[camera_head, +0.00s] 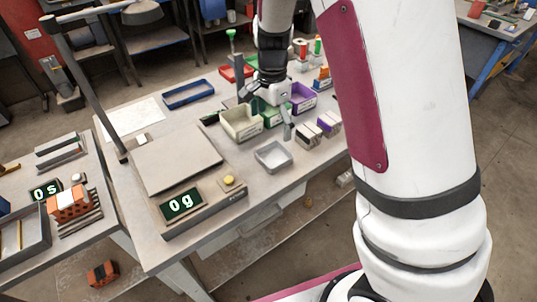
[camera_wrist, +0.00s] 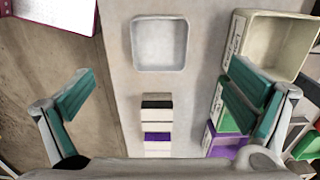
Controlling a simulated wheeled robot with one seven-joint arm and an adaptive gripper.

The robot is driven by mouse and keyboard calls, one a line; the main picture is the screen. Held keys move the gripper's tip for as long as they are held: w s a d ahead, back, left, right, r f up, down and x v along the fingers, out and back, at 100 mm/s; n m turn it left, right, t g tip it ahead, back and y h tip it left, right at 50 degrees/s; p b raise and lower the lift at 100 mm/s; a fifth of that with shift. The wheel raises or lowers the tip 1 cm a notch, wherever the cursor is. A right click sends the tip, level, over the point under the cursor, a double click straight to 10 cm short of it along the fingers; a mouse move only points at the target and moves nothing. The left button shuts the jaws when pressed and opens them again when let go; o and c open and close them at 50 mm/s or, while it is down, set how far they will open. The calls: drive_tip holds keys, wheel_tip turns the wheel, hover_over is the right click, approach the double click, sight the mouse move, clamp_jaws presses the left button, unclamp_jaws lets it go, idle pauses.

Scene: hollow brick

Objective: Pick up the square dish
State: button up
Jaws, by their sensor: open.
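The square dish (camera_head: 273,157) is a small, pale grey, shallow tray lying flat on the table near its front edge. It also shows in the wrist view (camera_wrist: 160,43), at the top middle, and looks empty. My gripper (camera_head: 265,112) is above the table, behind the dish in the head view. In the wrist view my gripper (camera_wrist: 162,92) has its two teal-padded fingers spread wide with nothing between them. The dish lies beyond the fingertips and apart from them.
Small two-tone blocks (camera_wrist: 157,110) lie in line with the dish. A cream bin (camera_head: 241,123) and a purple bin (camera_head: 302,98) stand behind. A scale (camera_head: 177,158) reading 0g is left of the dish. A blue tray (camera_head: 188,94) lies at the back.

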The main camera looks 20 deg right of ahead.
hover_over(274, 159)
drive_tip(key=f, duration=0.4)
drive_tip(key=a+f, duration=0.1)
drive_tip(key=f, duration=0.2)
drive_tip(key=shift+s+f, duration=0.1)
drive_tip(key=shift+s, duration=0.1)
drive_tip(key=f, duration=0.2)
drive_tip(key=d+f, duration=0.1)
drive_tip(key=f, duration=0.1)
drive_tip(key=shift+w, duration=0.15)
drive_tip(key=shift+f, duration=0.55)
drive_tip(key=c, duration=1.2)
